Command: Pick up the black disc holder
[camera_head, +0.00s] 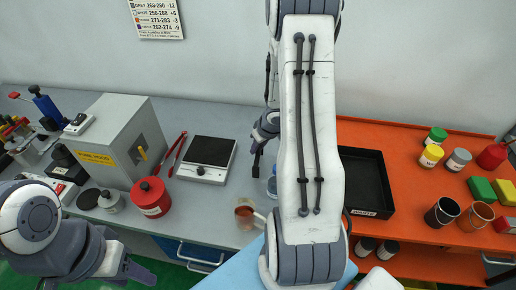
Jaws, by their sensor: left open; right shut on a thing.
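My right gripper (262,140) is partly hidden behind my large white arm link, over the grey bench right of the scale. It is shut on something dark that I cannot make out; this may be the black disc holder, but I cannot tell. A flat black disc (88,199) lies on the bench at the left, next to a small grey jar (111,201). My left gripper (132,271) is open and empty-looking at the bottom left, low in front of the bench edge.
A grey box (122,140), red pot (150,196), red tongs (176,153) and scale (206,158) stand on the grey bench. A brown cup (244,213) is near its front edge. A black tray (366,180) and several paint pots sit on the orange bench (420,205).

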